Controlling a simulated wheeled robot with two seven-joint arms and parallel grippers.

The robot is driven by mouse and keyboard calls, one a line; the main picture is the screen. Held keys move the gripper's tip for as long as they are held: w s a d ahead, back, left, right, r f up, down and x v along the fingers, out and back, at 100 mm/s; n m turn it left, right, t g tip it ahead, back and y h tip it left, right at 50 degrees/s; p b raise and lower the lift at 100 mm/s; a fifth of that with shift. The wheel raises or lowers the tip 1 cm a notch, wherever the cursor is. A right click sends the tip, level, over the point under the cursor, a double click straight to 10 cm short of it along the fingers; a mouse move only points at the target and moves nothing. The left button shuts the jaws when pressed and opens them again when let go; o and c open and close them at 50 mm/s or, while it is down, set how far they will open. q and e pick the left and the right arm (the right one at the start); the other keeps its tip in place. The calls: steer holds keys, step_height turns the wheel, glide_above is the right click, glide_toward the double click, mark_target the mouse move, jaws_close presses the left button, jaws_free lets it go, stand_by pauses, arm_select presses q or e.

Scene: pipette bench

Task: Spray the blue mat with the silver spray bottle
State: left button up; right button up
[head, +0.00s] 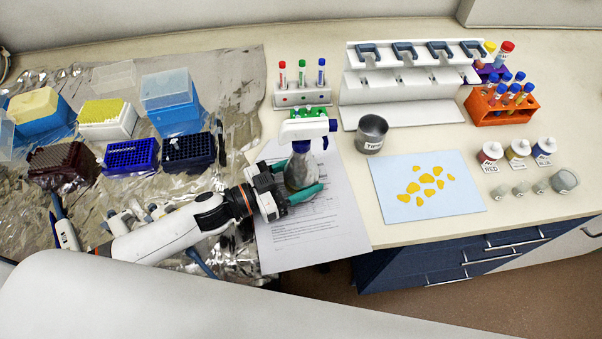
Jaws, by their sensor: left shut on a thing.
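The silver spray bottle (298,172) has a white trigger head and stands roughly upright over the printed paper, left of the mat. My left gripper (297,180), with teal fingers, is shut on the bottle's body from the left. Part of the bottle is hidden by the fingers, and I cannot tell whether its base touches the paper. The white nozzle head points to the right. The pale blue mat (465,196) lies flat near the front edge of the bench, with several yellow patches (427,178) on it. My right gripper is not in view.
A metal cup (371,134) stands just behind the mat's left corner. A white pipette stand (405,117) and an orange tube rack (498,117) are behind. Small labelled bottles (518,155) stand right of the mat. Tip boxes (130,158) and pipettes lie on foil at left.

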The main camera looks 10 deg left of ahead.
mark_target(294, 151)
arm_select(q)
steer(key=shift+f, duration=0.15)
stand_by(0.5)
steer(key=o, duration=1.4)
steer(key=shift+o, duration=0.5)
steer(key=shift+f, duration=0.15)
step_height(294, 151, up, 10)
steer(key=shift+r, duration=0.1)
